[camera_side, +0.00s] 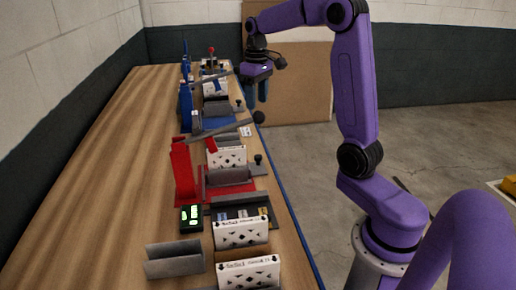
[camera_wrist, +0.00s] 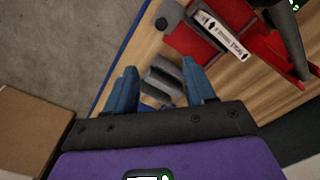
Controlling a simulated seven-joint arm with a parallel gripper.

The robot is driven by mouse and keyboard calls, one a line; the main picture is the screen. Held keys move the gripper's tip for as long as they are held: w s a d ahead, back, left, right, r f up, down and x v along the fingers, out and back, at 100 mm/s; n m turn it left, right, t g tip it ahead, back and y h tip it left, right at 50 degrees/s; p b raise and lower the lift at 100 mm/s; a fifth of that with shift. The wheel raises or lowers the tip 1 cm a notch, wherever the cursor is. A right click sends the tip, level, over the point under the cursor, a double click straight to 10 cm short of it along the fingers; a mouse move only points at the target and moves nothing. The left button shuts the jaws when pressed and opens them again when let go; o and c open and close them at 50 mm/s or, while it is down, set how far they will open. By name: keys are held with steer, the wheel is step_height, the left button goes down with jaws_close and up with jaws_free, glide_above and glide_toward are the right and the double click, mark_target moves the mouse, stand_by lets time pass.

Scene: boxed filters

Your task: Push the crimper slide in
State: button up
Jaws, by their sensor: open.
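A red press (camera_side: 184,170) stands on the bench with a long grey lever ending in a black ball. At its right side is a grey slide plate (camera_side: 250,170) with a dark knob (camera_side: 258,159), which sticks out toward the bench edge; I cannot tell if this is the crimper slide. The plate and knob also show in the wrist view (camera_wrist: 172,13). A white boxed filter (camera_side: 227,158) stands in a grey holder on the red base. My gripper (camera_side: 256,100) is open and empty above the bench's right edge, farther back. In the wrist view its blue fingers (camera_wrist: 160,66) flank grey channel parts (camera_wrist: 164,82) lying below.
A blue press (camera_side: 186,107) with its own slide knob (camera_side: 239,103) and filter stands behind the red one. Two boxed filters (camera_side: 242,234), an empty grey holder (camera_side: 174,259) and a small display box (camera_side: 191,218) are nearer. The bench's left side (camera_side: 105,160) is clear.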

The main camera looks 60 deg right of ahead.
mark_target(258, 156)
steer(key=f, duration=1.9)
steer(key=shift+s+a, duration=0.25)
steer(key=shift+s, duration=0.15)
